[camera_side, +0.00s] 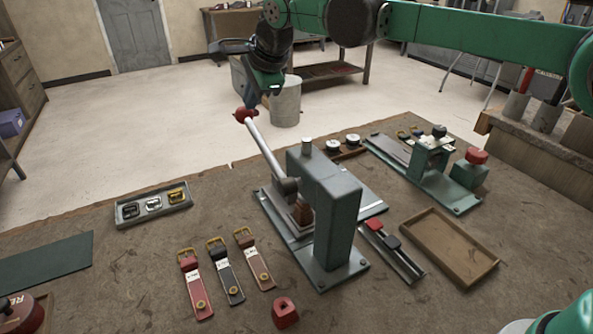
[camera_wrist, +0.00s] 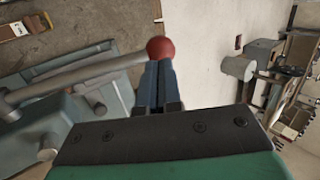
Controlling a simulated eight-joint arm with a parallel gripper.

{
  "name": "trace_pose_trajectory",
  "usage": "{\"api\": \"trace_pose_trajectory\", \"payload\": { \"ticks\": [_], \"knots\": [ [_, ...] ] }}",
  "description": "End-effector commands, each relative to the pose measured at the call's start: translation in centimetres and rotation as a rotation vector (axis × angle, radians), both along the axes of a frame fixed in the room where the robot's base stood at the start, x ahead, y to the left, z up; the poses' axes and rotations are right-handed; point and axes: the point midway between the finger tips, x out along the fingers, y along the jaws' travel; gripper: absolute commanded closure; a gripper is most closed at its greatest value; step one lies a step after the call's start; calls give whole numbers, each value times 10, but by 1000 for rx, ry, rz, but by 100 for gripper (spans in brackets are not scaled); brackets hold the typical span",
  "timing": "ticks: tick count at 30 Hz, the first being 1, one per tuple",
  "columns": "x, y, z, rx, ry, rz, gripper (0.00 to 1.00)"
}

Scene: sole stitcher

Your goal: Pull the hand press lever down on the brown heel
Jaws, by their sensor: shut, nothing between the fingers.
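The hand press (camera_side: 327,215) is a green frame on a base plate on the workbench. Its lever (camera_side: 265,146) is a pale metal rod that slants up to the left, ending in a red ball knob (camera_side: 243,115). A brown heel (camera_side: 302,211) sits under the press, partly hidden by the frame. My gripper (camera_side: 250,103) is at the knob, just above it, with its fingers together and empty. In the wrist view the closed fingertips (camera_wrist: 157,68) are right against or just beside the red knob (camera_wrist: 160,49); I cannot tell whether they touch. The lever (camera_wrist: 75,78) runs left from it.
A buckle tray (camera_side: 153,204) and several straps (camera_side: 228,271) lie left of the press. A red block (camera_side: 285,312) is in front. An empty wooden tray (camera_side: 448,248), a slide rail (camera_side: 391,252) and another green device (camera_side: 433,165) stand right. A bin (camera_side: 286,101) is on the floor behind.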

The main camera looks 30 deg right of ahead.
Motion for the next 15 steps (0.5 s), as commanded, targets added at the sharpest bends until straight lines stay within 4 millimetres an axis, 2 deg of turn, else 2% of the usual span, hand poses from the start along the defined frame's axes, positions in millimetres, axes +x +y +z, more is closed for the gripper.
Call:
{"api": "trace_pose_trajectory", "payload": {
  "ticks": [5,15],
  "knots": [
    [6,1,-10,0,0,0,100],
    [7,1,-11,0,0,0,100]
  ]
}}
